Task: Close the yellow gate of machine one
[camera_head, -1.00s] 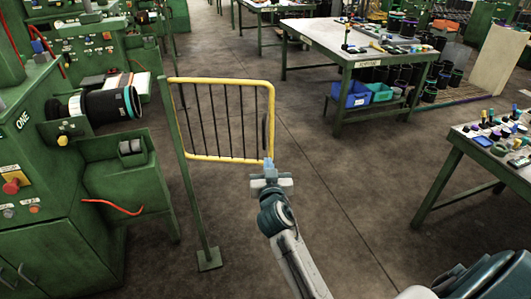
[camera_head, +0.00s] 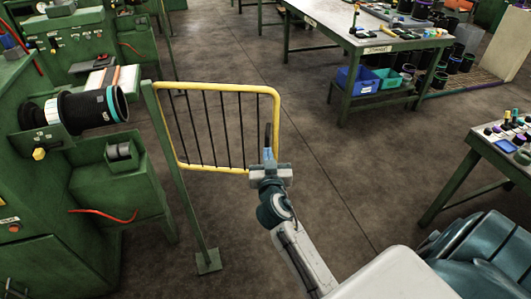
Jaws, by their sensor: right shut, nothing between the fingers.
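The yellow gate (camera_head: 217,87) is a yellow tube frame with dark upright bars, hung on a green post (camera_head: 187,205) at its left side. It stands out from the post to the right, beside the green machine (camera_head: 38,195). My right gripper (camera_head: 269,158) is shut and empty at the lower right corner of the gate. It is at or very near the frame; whether it touches cannot be told. A dark upright handle-like piece shows just above it at the gate's right side. My left gripper is not in view.
A black roller (camera_head: 85,110) juts from the machine at left. A work table (camera_head: 370,42) with blue and teal bins (camera_head: 357,90) stands at the back right. Another table (camera_head: 510,160) with small parts stands at right. The floor (camera_head: 330,170) between is clear.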

